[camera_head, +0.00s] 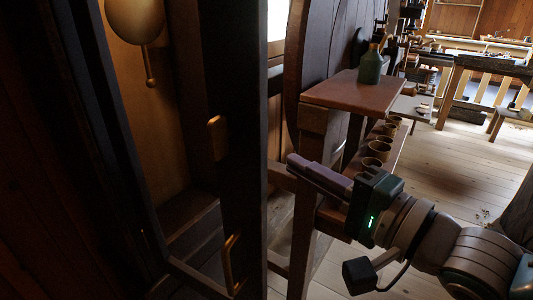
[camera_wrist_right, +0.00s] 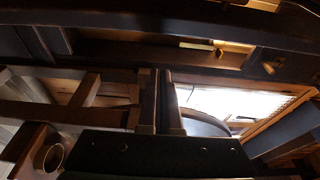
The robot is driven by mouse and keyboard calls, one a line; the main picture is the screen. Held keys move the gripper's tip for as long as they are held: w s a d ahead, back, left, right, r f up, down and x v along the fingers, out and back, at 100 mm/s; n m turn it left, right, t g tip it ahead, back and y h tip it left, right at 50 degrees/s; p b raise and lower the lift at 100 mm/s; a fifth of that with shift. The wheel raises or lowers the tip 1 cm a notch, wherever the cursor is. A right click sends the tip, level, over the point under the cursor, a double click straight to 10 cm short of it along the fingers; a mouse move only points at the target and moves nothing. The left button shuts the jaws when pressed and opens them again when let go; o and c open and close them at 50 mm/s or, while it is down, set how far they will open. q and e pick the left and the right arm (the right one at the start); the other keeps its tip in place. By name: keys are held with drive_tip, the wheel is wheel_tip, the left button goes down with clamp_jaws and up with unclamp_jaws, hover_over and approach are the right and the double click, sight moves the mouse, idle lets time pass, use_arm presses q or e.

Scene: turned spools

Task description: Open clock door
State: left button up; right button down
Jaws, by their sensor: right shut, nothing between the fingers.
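The tall dark clock case stands at the left of the head view, with a brass pendulum (camera_head: 137,20) inside. The clock door's dark upright frame (camera_head: 245,190) stands beside this interior. It carries a brass bow handle (camera_head: 232,262) low down and a brass plate (camera_head: 217,137) higher up. My left gripper is not in view.
Close by stands a wooden stand (camera_head: 350,92) with a green bottle (camera_head: 371,66) on top and several small cups (camera_head: 377,149) on a lower shelf. A large round wooden form rises behind it. Bare plank floor (camera_head: 460,150) lies to the right, with benches farther back.

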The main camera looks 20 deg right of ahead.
drive_tip(key=shift+s+a+p, duration=0.25)
drive_tip(key=shift+a+p, duration=0.1)
drive_tip(key=shift+a, duration=0.6)
drive_tip(key=shift+s+a+p, duration=0.25)
drive_tip(key=shift+a+p, duration=0.05)
drive_tip(key=shift+a, duration=0.6)
